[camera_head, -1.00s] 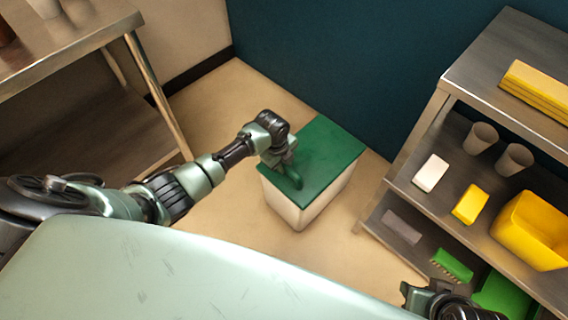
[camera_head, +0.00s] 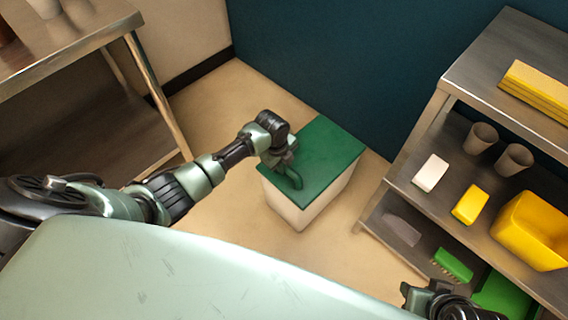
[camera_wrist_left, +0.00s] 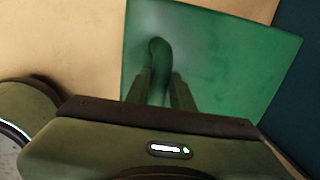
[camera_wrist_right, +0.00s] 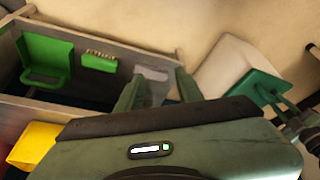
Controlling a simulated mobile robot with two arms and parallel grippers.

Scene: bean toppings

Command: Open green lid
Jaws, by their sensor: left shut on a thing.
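A white bin (camera_head: 292,207) stands on the floor with a flat green lid (camera_head: 330,160) on top. My left gripper (camera_head: 292,178) is at the near left part of the lid, shut on its curved green handle. In the left wrist view the handle (camera_wrist_left: 158,52) sits between the two fingers, with the lid (camera_wrist_left: 225,60) spread out behind it. The lid still covers the bin, and I cannot tell whether it is slightly raised. My right gripper (camera_wrist_right: 158,88) is open and empty, near the shelf; only part of it shows at the bottom of the head view.
A metal shelf unit (camera_head: 505,70) on the right holds cups (camera_head: 481,137), a yellow bin (camera_head: 530,230), white and yellow blocks and a green brush (camera_head: 453,265). A metal table (camera_head: 70,55) stands on the left. A dark teal wall (camera_head: 330,60) rises behind the bin.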

